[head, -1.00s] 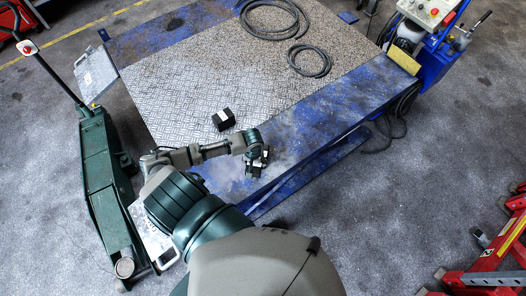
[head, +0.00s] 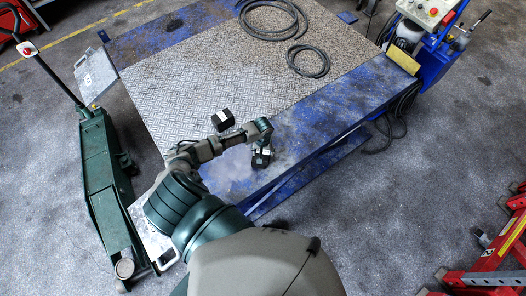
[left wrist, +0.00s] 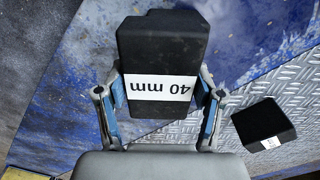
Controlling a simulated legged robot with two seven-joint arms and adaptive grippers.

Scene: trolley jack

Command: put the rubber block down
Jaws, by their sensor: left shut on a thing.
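My left gripper (head: 262,154) is over the blue edge of the lift platform (head: 330,112) in the head view. It is shut on a black rubber block. In the left wrist view, this rubber block (left wrist: 163,48) carries a white label reading "40 mm", upside down, and sits between the two fingertips of my left gripper (left wrist: 162,92). A second black block (head: 222,119) rests on the tread plate to the left, and also shows in the left wrist view (left wrist: 264,123). I cannot tell whether the held block touches the blue surface. My right gripper is not in view.
A green trolley jack (head: 103,175) stands left of the platform. Black hoses (head: 308,60) lie on the tread plate at the back. A blue pump unit (head: 430,55) is at the back right, and a red frame (head: 500,255) at the lower right. The blue strip right of my gripper is clear.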

